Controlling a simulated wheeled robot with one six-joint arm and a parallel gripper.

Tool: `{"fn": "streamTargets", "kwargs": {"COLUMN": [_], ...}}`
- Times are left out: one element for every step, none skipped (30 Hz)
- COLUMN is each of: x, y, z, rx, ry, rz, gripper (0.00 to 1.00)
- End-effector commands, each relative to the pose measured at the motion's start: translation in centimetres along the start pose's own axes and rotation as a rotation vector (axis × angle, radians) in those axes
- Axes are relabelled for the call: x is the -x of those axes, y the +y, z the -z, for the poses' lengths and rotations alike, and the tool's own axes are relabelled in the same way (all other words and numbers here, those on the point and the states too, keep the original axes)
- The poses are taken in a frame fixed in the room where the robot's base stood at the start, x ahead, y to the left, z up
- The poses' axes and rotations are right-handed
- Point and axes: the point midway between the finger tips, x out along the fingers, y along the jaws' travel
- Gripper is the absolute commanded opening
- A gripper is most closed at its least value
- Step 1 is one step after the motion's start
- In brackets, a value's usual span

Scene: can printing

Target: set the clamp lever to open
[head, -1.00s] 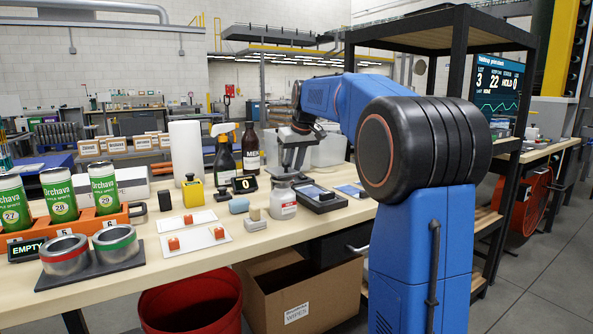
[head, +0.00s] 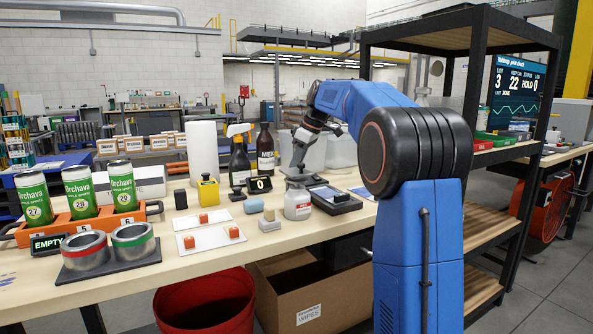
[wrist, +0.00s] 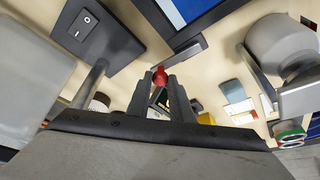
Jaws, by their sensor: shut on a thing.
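In the wrist view my gripper (wrist: 160,82) is shut on a small red knob (wrist: 160,77), which I take to be the tip of the clamp lever. A grey metal bar (wrist: 184,52) lies just beyond the knob. In the head view my gripper (head: 298,168) points down at the bench, behind the white labelled bottle (head: 298,206). There the knob and the rest of the clamp are hidden or too small to tell. A dark device with a blue panel (head: 334,198) lies just right of the bottle, and the lever's angle is unclear.
A black shelf rack (head: 460,80) stands at right.

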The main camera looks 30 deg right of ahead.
Motion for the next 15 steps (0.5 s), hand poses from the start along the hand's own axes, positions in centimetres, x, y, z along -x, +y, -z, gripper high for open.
{"fn": "streamTargets", "kwargs": {"x": [-0.01, -0.03, -0.04, -0.05, -0.05, -0.05, -0.06, -0.06, -0.06, -0.06, -0.06, -0.06, -0.06, -0.06, -0.07], "y": [-0.01, -0.04, -0.08, -0.10, -0.12, -0.15, -0.17, -0.18, -0.19, -0.20, -0.21, -0.21, -0.21, -0.22, -0.22], "z": [0.07, 0.10, 0.14, 0.17, 0.19, 0.20, 0.21, 0.22, 0.23, 0.23, 0.23, 0.23, 0.23, 0.23, 0.23], "rx": [0.011, 0.018, 0.027, 0.032, 0.036, 0.040, 0.043, 0.044, 0.046, 0.047, 0.048, 0.048, 0.048, 0.048, 0.048], "ry": [0.000, 0.000, 0.001, 0.001, 0.001, 0.001, 0.001, 0.001, 0.001, 0.001, 0.000, 0.000, 0.000, 0.000, 0.000], "rz": [0.004, 0.007, 0.010, 0.012, 0.014, 0.016, 0.017, 0.018, 0.019, 0.019, 0.020, 0.020, 0.020, 0.020, 0.020], "gripper": [0.00, 0.00, 0.00, 0.00, 0.00, 0.00, 0.00, 0.00, 0.00, 0.00, 0.00, 0.00, 0.00, 0.00, 0.00]}}
